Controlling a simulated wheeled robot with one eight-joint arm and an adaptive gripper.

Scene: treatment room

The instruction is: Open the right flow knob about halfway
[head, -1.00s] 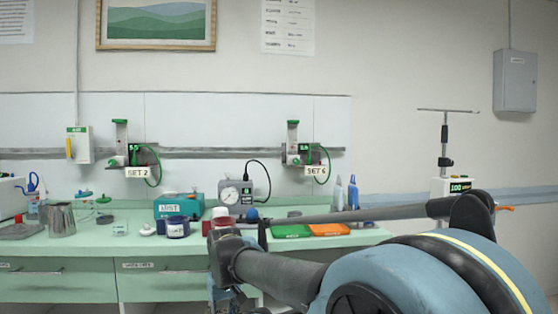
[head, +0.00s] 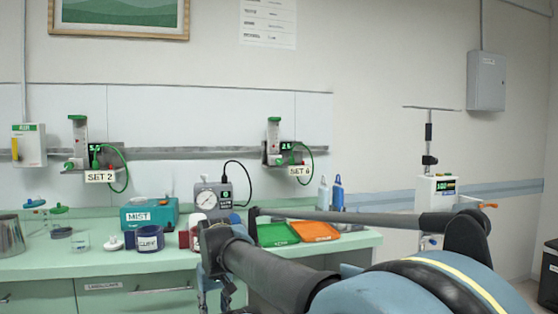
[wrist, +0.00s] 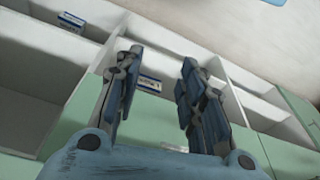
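The right flowmeter (head: 273,135) hangs on the wall rail in the head view, with a green top, a small lit display and a white "SET" tag (head: 300,171). A similar left flowmeter (head: 78,135) has a "SET 2" tag (head: 102,176) and a green knob (head: 69,165). In the wrist view my gripper (wrist: 160,58) is open and empty, its two fingers apart, facing white shelf compartments, away from the knobs.
A green counter (head: 80,260) runs below the flowmeters. On it stand a teal MIST box (head: 150,215), a gauge unit (head: 212,199), jars, a green tray (head: 278,234), an orange tray (head: 314,231) and bottles (head: 337,193). A stand (head: 436,190) is at right.

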